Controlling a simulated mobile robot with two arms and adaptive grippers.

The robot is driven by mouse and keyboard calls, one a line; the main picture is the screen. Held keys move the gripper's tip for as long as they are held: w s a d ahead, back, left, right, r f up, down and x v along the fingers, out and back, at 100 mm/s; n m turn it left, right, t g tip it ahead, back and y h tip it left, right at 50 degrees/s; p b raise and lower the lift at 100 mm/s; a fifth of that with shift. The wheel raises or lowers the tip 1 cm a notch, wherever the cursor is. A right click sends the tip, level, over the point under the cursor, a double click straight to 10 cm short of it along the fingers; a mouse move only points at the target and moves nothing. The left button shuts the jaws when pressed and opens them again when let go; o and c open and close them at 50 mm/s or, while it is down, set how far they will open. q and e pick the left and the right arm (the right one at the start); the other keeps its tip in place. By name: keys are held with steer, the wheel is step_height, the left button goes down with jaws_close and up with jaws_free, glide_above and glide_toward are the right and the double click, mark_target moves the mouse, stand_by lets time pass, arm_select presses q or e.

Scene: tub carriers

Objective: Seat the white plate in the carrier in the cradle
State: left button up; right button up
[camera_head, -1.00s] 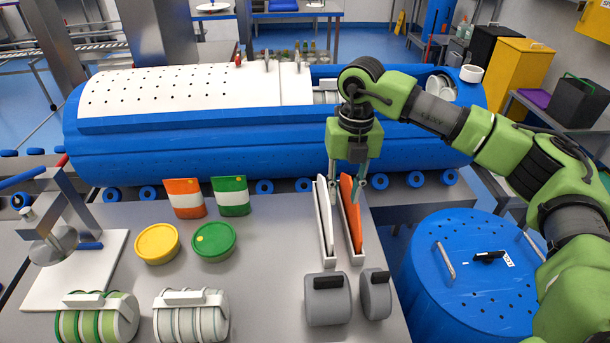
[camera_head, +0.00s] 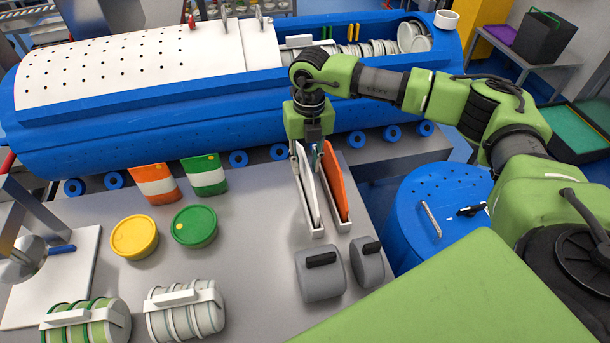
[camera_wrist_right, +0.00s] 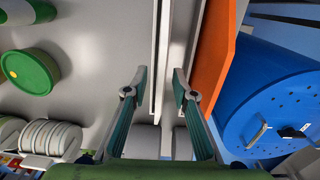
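The white plate (camera_head: 309,187) stands on edge in a narrow pale holder on the grey table. An orange plate (camera_head: 334,179) stands in a similar holder to its right. My right gripper (camera_head: 307,152) is over the far top end of the white plate. In the right wrist view its fingers (camera_wrist_right: 161,77) are apart, one on each side of the white plate (camera_wrist_right: 159,50), with gaps visible. My left gripper is not in view. The long blue tub (camera_head: 150,135) has an opening showing several white ribbed items (camera_head: 365,49). I cannot tell which thing is the carrier in the cradle.
Two grey handled blocks (camera_head: 320,274) stand in front of the plates. Yellow (camera_head: 134,237) and green (camera_head: 194,227) round tins, two small flags and banded handled cylinders (camera_head: 185,312) are to the left. A blue drum (camera_head: 412,207) stands right of the table.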

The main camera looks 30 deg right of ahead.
mark_target(305, 176)
step_height(305, 176, down, 4)
steer(key=shift+s+f+p, duration=0.1)
steer(key=shift+p, duration=1.15)
steer(key=shift+f, duration=0.5)
jaws_close()
steer(key=shift+r, duration=0.1)
steer(key=shift+r, duration=0.1)
